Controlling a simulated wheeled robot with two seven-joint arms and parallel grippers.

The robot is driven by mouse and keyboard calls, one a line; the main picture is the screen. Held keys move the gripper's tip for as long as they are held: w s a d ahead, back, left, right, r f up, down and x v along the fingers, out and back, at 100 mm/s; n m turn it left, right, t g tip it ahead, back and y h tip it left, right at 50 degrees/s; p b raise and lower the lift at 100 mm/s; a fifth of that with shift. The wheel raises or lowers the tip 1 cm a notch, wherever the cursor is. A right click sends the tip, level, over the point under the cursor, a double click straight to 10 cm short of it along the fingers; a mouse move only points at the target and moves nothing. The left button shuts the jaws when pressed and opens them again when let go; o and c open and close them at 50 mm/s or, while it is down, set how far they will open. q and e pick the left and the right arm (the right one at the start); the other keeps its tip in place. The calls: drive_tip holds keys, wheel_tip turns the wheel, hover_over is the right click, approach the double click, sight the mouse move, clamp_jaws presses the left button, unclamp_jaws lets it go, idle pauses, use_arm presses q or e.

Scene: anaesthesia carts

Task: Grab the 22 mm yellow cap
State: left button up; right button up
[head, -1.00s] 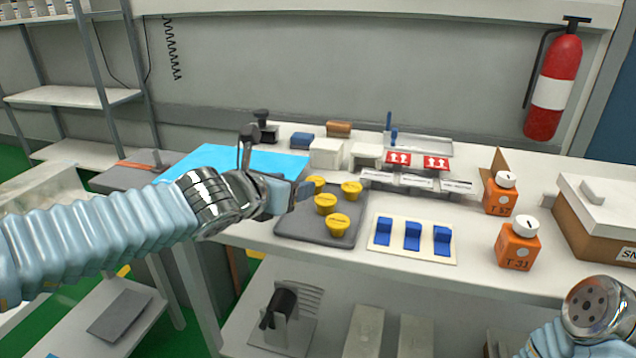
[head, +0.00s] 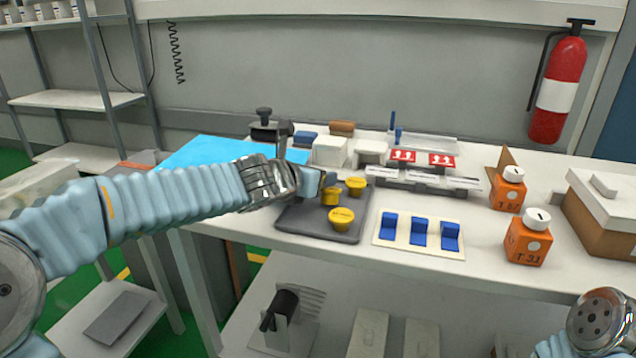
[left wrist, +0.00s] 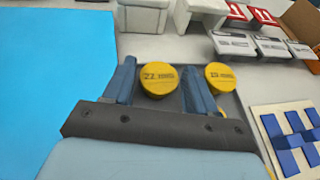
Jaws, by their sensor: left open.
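The 22 mm yellow cap (left wrist: 158,81), with a "22" on its top, appears between the fingertips of my left gripper (left wrist: 161,66) in the left wrist view. The jaws are open on either side of it, and contact cannot be told. A second yellow cap (left wrist: 221,77) is just right of the right finger. In the head view, my left gripper (head: 325,181) is over the back of the dark grey tray (head: 298,222). Three yellow caps show there: near (head: 341,218), middle (head: 331,196) and back right (head: 356,186). Their labels are unreadable, and the gripper covers the tray's back-left part. My right gripper is out of view.
A blue sheet (head: 203,153) lies left of the tray. White boxes (head: 329,151) stand behind it. A cream board with blue clips (head: 419,237) lies to the right, with orange bottles (head: 527,240) beyond. A grey rack with labels (head: 420,182) stands behind the board.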

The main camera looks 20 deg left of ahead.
use_arm(q)
drive_tip(key=shift+f, duration=0.3)
drive_tip(key=c, duration=0.8)
drive_tip(key=shift+r, duration=0.15)
